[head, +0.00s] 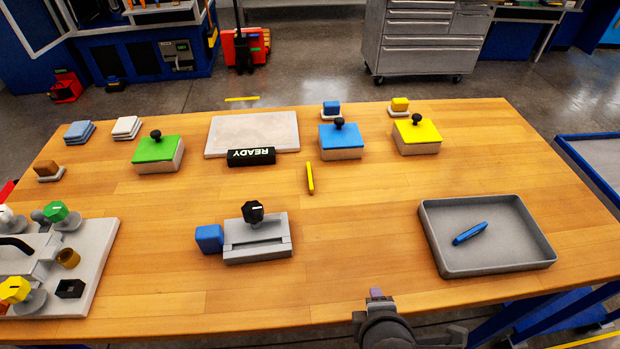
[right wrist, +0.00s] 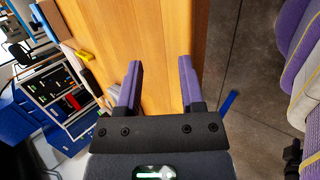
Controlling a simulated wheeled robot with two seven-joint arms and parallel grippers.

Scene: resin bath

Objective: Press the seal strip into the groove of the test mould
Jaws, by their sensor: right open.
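The grey mould block (head: 257,250) stands at the table's front middle, with a slot across its top, a black knob and a blue block at its left end. It looks like the test mould. A blue strip (head: 470,233) lies in the grey tray at the right, and a yellow strip (head: 310,178) lies on the bare wood at the middle. I cannot tell which is the seal strip. My right gripper (right wrist: 160,82) is open and empty. In the head view its purple fingertip (head: 376,293) shows at the table's front edge, between mould and tray. My left gripper is not in view.
The grey tray (head: 432,240) has raised walls. Green (head: 157,150), blue (head: 340,138) and yellow (head: 417,133) lidded boxes stand at the back, near a pale slab (head: 240,128) and a READY sign (head: 251,156). A knobbed fixture (head: 92,270) fills the left. Wood around the mould is clear.

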